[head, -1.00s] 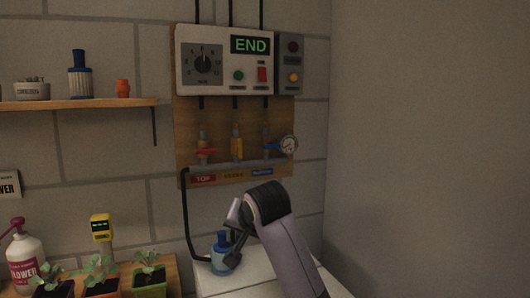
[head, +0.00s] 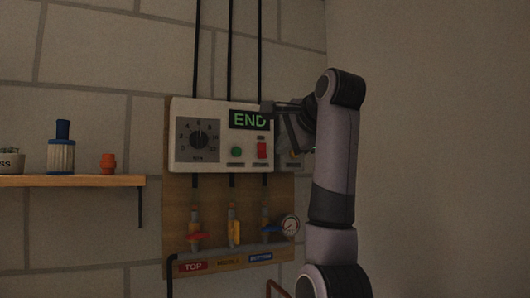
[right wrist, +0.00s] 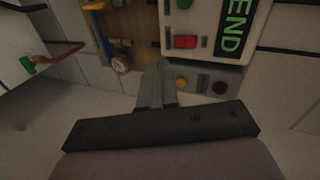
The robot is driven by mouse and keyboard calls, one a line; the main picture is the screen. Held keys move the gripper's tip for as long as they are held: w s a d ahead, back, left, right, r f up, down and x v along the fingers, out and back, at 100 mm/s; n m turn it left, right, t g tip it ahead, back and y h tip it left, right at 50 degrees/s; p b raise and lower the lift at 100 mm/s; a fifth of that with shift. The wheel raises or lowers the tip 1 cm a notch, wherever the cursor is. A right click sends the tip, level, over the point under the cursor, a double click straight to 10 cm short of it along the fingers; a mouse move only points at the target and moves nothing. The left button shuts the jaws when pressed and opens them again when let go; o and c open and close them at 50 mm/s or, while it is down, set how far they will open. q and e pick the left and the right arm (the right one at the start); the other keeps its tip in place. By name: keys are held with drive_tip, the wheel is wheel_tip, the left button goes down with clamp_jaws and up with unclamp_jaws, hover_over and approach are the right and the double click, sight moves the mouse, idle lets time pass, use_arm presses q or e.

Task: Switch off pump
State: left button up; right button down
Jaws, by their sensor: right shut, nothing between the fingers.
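The white control box (head: 182,110) hangs on a wooden board and its display (head: 249,120) reads END. It has a green button (head: 237,152) and a red switch (head: 262,150); the red switch also shows in the right wrist view (right wrist: 186,42). A grey side box (head: 284,165) adjoins its right side, with a yellow button (right wrist: 181,83) and a dark round lamp (right wrist: 220,88). My right gripper (head: 297,148) is shut and empty in front of the side box, hiding much of it; its fingertips (right wrist: 157,68) appear near the yellow button. Contact cannot be told. My left gripper is out of view.
Below the box are valves with red (head: 195,236), yellow (head: 234,232) and blue handles, and a round gauge (head: 289,224). The wall at right is bare.

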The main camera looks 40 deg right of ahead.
sight(264, 155)
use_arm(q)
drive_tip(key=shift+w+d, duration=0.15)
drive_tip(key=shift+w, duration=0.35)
use_arm(e)
drive_tip(key=shift+m, duration=0.7)
drive_tip(key=r, duration=0.1)
drive_tip(key=s+d+r, duration=0.1)
drive_tip(key=s+r, duration=0.1)
drive_tip(key=shift+d+r, duration=0.15)
drive_tip(key=shift+r, duration=0.25)
drive_tip(key=p+x, duration=0.1)
drive_tip(key=x, duration=0.3)
drive_tip(key=p+x, duration=0.1)
drive_tip(key=x, duration=0.4)
drive_tip(key=p+x, duration=0.2)
drive_tip(key=x, duration=0.3)
drive_tip(key=shift+w+r, duration=0.15)
drive_tip(key=shift+r, duration=0.1)
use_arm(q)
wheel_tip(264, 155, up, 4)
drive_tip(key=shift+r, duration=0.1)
use_arm(e)
drive_tip(key=shift+f, duration=0.1)
